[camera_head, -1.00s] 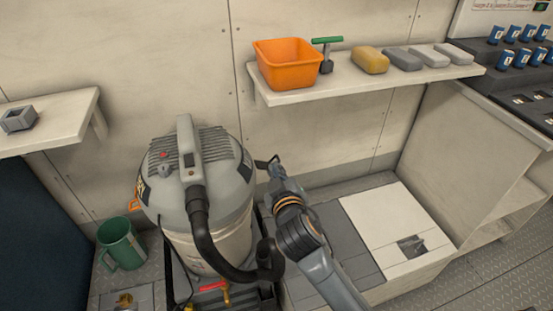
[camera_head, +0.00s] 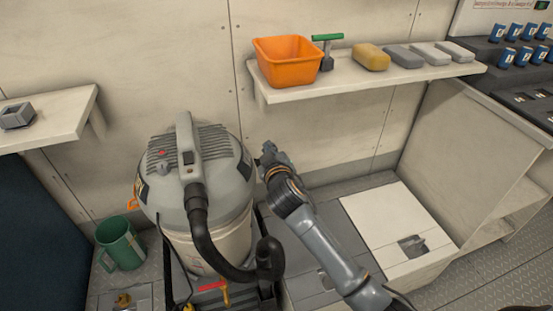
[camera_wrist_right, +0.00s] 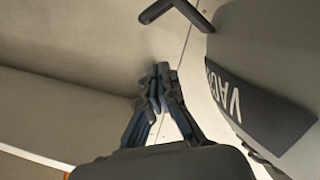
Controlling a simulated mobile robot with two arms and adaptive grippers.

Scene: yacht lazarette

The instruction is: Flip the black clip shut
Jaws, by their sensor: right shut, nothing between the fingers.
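The grey vacuum (camera_head: 230,185) stands left of centre in the head view. In the wrist view, the black clip (camera_wrist_right: 190,14) is an L-shaped bar at the top. It sticks out from the side of the vacuum body (camera_wrist_right: 235,50), standing away from it. My right gripper (camera_head: 267,150) is beside the vacuum's right side, near the wall. In the wrist view its fingertips (camera_wrist_right: 160,72) are together and empty, below the clip and apart from it. In the head view I cannot make out the clip, which seems hidden by the gripper. My left gripper is not in view.
An orange clip (camera_head: 133,204) is on the vacuum's left side. The black hose (camera_head: 205,235) curves down its front. A shelf (camera_head: 330,87) with an orange bin (camera_head: 286,62) is above my right arm. A green mug (camera_head: 121,244) stands at the left.

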